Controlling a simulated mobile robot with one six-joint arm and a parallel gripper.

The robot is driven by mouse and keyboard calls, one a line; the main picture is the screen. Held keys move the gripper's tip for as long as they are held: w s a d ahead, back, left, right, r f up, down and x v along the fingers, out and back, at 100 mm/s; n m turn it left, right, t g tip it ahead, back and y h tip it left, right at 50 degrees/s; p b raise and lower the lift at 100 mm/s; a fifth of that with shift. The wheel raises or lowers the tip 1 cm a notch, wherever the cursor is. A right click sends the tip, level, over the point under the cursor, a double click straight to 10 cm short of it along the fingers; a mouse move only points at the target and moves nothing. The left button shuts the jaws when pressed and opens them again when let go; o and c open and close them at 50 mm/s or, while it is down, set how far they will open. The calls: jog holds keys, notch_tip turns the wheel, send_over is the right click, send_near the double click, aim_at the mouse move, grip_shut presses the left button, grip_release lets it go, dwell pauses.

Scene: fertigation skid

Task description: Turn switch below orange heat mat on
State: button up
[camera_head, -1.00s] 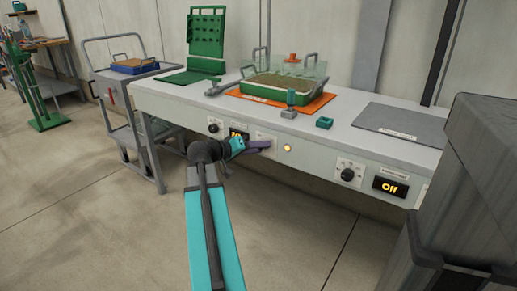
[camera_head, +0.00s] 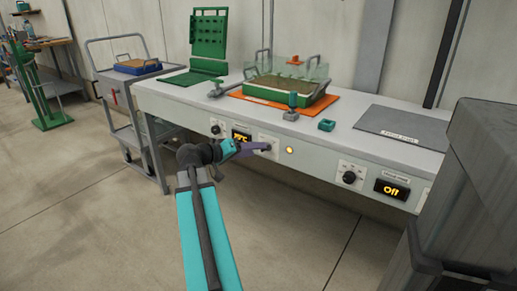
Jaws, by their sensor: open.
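The orange heat mat (camera_head: 325,109) lies on the bench top, with a green-rimmed tray (camera_head: 290,96) under a clear cover on it. Below it, on the bench's front panel, is a pale switch plate (camera_head: 269,139); my gripper hides much of it, so I cannot tell the switch's position. A round yellow light (camera_head: 289,150) glows just right of the plate. My gripper (camera_head: 264,147), with purple fingers, is open in front of the plate. I cannot tell whether it touches the switch.
A black dial (camera_head: 215,129) and a lit display (camera_head: 241,136) sit left of the plate. Another dial (camera_head: 349,177) and a display reading "Off" (camera_head: 392,189) sit to the right, below a grey mat (camera_head: 401,123). A dark bin (camera_head: 485,160) stands at right, a cart (camera_head: 128,80) at left.

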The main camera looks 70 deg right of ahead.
jog(key=p+v, duration=0.2)
jog(key=v, duration=0.7)
jog(key=shift+a, duration=0.2)
jog(key=shift+w+r, duration=0.15)
